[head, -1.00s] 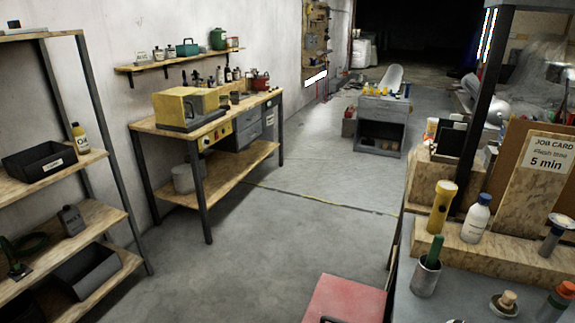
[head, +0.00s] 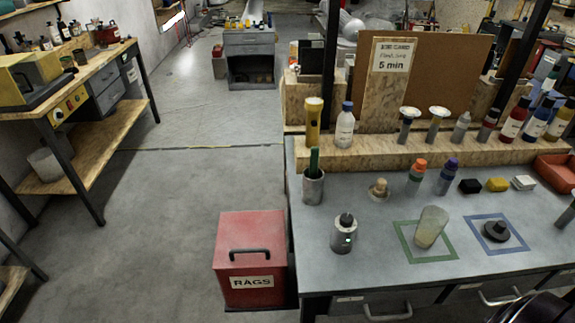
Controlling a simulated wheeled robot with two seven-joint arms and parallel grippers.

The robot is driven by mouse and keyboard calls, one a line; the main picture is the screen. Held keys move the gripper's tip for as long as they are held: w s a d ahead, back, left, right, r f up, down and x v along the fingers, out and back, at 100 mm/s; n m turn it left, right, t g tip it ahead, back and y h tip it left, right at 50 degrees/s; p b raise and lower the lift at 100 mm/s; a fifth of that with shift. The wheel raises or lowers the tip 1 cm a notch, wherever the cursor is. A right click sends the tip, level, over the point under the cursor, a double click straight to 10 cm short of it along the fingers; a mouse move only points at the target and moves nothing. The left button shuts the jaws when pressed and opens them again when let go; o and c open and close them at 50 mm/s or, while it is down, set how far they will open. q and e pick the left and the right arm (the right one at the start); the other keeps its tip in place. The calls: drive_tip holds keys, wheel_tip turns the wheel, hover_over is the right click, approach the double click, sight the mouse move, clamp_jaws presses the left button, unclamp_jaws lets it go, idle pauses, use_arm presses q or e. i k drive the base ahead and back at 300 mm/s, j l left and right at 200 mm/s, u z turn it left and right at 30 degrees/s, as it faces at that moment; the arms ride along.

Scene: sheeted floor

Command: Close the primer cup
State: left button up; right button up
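A translucent, pale cup (head: 431,227) stands on the grey workbench, inside or over a green taped square (head: 408,244). It looks slightly tilted, and I see no lid on it. A black lid-like disc with a raised knob (head: 495,231) lies inside a blue taped square (head: 481,241) to the right of the cup. No label shows which vessel is the primer cup.
A metal canister (head: 343,235) and a holder with a green-handled tool (head: 313,187) stand on the bench's left side. Bottles, small blocks and a red tray (head: 558,172) line the back and right. A red rags bin (head: 250,258) stands left of the bench.

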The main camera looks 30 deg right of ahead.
sight(433, 219)
drive_tip(key=z, duration=1.9)
